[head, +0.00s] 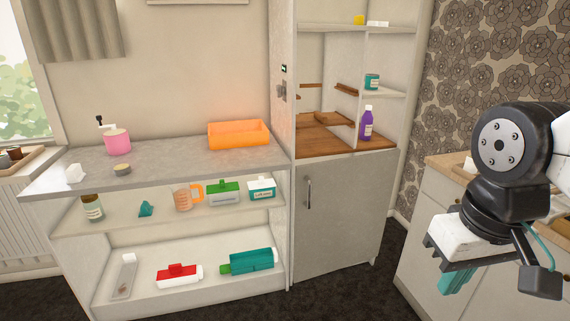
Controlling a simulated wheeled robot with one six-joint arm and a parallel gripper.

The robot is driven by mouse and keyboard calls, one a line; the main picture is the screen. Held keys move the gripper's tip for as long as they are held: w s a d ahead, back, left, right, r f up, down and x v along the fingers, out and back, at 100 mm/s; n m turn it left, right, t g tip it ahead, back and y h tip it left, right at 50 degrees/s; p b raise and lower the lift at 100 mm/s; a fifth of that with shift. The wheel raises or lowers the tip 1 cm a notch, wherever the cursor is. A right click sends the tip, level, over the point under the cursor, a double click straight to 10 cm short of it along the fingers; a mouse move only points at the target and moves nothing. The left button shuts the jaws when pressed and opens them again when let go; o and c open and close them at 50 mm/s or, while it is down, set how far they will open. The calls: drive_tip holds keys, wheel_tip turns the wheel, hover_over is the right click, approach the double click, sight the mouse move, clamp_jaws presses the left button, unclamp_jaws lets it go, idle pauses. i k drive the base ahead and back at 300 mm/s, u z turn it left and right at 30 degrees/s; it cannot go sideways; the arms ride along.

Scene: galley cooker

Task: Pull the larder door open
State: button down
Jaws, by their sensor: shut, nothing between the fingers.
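The larder door, a plain grey-white panel (346,220), is on the lower part of the tall cabinet in the middle of the head view. It looks shut, flush with the cabinet front. Its upright metal bar handle (308,192) is near the door's upper left edge. My gripper (455,283) is at the lower right, well to the right of the door and apart from it. Its teal fingers point down and are shut and empty; they are partly hidden by the gripper's body.
A purple bottle (366,124) stands on the wooden counter (345,142) above the door. A white cabinet (425,225) is behind my gripper. Dark floor lies before the door.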

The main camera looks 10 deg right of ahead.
sight(341, 210)
drive_tip(key=z, duration=0.3)
drive_tip(key=i, duration=1.5)
drive_tip(key=u, duration=0.05)
